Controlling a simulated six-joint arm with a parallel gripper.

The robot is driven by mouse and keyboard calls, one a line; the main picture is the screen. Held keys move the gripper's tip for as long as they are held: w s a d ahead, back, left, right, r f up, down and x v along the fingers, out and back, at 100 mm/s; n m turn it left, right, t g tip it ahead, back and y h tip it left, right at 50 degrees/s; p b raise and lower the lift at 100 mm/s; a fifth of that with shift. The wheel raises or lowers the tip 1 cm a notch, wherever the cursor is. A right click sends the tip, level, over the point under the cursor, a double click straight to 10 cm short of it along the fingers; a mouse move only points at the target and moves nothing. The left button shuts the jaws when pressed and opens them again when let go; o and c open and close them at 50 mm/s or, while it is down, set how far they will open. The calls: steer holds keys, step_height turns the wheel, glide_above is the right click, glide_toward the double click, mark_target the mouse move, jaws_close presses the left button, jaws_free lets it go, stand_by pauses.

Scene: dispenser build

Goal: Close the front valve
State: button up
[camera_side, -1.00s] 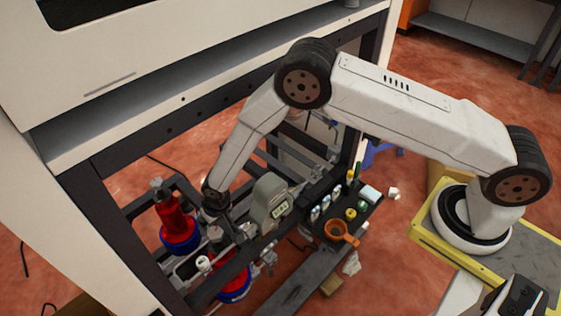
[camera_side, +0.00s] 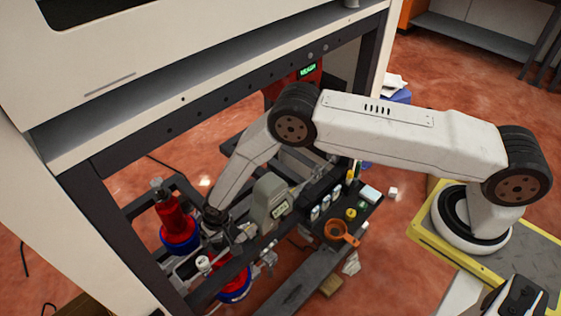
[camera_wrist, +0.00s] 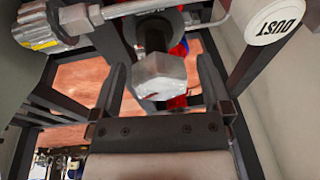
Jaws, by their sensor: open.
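My gripper (camera_wrist: 162,64) is open in the wrist view, with one dark finger on each side of a grey faceted metal knob (camera_wrist: 160,74). The knob sits on a dark stem and looks like a valve handle; I cannot tell for sure that it is the front valve. Gaps show between the knob and both fingers. In the side view my gripper (camera_side: 219,240) is low among pipes, above the front red cylinder (camera_side: 230,280), and its fingertips are hard to make out. The knob cannot be told apart there.
Another red cylinder (camera_side: 172,215) stands to the left. A grey gauge (camera_side: 271,198) is close right of my gripper. A white cap marked DUST (camera_wrist: 274,20) and a metal fitting (camera_wrist: 42,27) flank the knob. An orange funnel (camera_side: 340,232) lies farther right. Dark frame bars surround the space.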

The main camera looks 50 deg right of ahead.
steer(key=c, duration=1.3)
